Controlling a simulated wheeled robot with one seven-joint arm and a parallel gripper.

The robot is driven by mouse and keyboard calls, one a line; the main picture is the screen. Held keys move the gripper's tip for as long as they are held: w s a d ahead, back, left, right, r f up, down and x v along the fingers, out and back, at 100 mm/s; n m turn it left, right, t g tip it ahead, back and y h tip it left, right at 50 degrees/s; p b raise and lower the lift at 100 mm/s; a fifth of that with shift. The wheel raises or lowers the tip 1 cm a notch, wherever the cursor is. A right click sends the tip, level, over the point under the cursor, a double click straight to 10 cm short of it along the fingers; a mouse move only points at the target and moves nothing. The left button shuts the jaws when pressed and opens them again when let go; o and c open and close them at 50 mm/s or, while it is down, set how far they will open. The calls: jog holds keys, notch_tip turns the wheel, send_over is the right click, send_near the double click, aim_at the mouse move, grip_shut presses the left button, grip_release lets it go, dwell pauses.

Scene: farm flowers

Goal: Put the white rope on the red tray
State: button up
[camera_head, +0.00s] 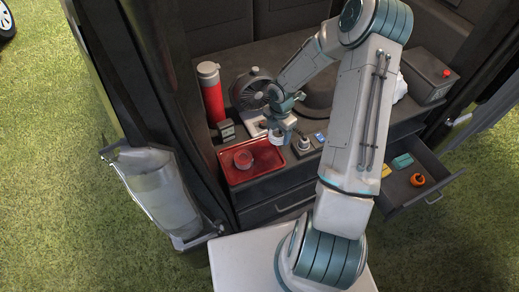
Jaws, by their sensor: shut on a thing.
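The red tray (266,172) lies on the counter inside the vehicle, left of my gripper. My gripper (278,131) points down just beyond the tray's back right corner. It is shut on a small white bundle that looks like the white rope (276,141). The rope hangs close to the tray's right edge; whether it touches the tray or counter I cannot tell. My fingers partly hide it.
A red bottle (211,92), a dark fan (254,90) and a small dark box (226,130) stand behind the tray. Small items (304,145) lie right of it. An open drawer (416,177) juts out at right. A dark box (427,75) stands at back right.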

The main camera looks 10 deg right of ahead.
send_over(262, 156)
notch_tip(262, 156, down, 4)
jog(key=shift+r, duration=0.15)
jog(key=shift+f+p, duration=0.35)
jog(key=shift+f, duration=1.7)
jog(key=shift+f, duration=0.15)
jog(key=o, duration=1.1)
